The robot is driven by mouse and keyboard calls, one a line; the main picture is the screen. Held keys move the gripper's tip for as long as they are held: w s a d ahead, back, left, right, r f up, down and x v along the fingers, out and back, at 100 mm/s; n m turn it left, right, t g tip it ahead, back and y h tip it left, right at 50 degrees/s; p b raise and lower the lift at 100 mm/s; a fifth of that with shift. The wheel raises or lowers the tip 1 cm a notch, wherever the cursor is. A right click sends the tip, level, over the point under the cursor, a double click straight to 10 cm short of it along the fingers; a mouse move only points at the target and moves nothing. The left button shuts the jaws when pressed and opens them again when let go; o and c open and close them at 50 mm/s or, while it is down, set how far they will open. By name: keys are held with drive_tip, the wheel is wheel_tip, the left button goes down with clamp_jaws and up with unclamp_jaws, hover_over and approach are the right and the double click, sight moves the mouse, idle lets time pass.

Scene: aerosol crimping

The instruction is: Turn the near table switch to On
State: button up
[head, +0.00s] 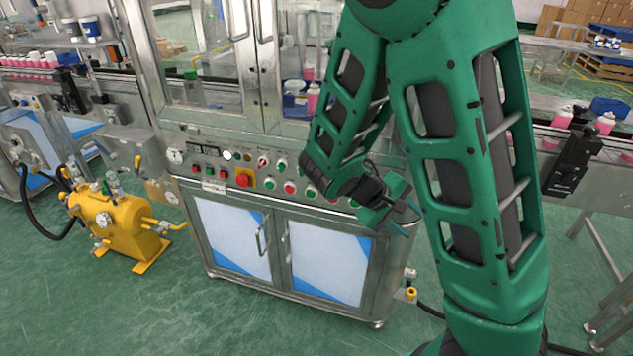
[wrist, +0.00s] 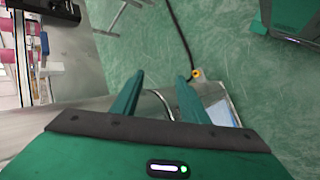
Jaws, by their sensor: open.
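The control panel (head: 218,174) runs across the front of the steel machine in the head view. It carries several buttons, small lamps and a rotary switch (head: 263,161) with a red and white face. I cannot read the labels or tell which control is the near table switch; part of the panel's right side is hidden behind my arm. My gripper (head: 410,218) hangs in front of the machine's right end, right of the visible buttons. In the wrist view my gripper (wrist: 157,85) has its two green fingers apart, with nothing between them.
A red emergency button on a yellow base (head: 243,178) sits low on the panel. Cabinet doors (head: 325,262) are below it. A yellow tank (head: 118,225) stands left. A conveyor with pink bottles (head: 603,124) runs right. Green floor in front is clear.

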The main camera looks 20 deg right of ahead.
drive_tip(key=w+a+n+t+h, duration=0.1)
drive_tip(key=w+a+n+t, duration=0.35)
drive_tip(key=a, duration=0.35)
drive_tip(key=w+a+r+n+t, duration=0.1)
drive_tip(key=w+a+n+t, duration=0.35)
drive_tip(key=a, duration=0.25)
drive_tip(key=w+a+n+t+h, duration=0.1)
drive_tip(key=w+a+n+t, duration=0.3)
drive_tip(key=a+n+t, duration=0.3)
drive_tip(key=w+d+m+g, duration=0.1)
drive_tip(key=w+d, duration=0.4)
drive_tip(key=w, duration=0.3)
drive_tip(key=shift+w+d, duration=0.25)
drive_tip(key=shift+c, duration=0.6)
clamp_jaws()
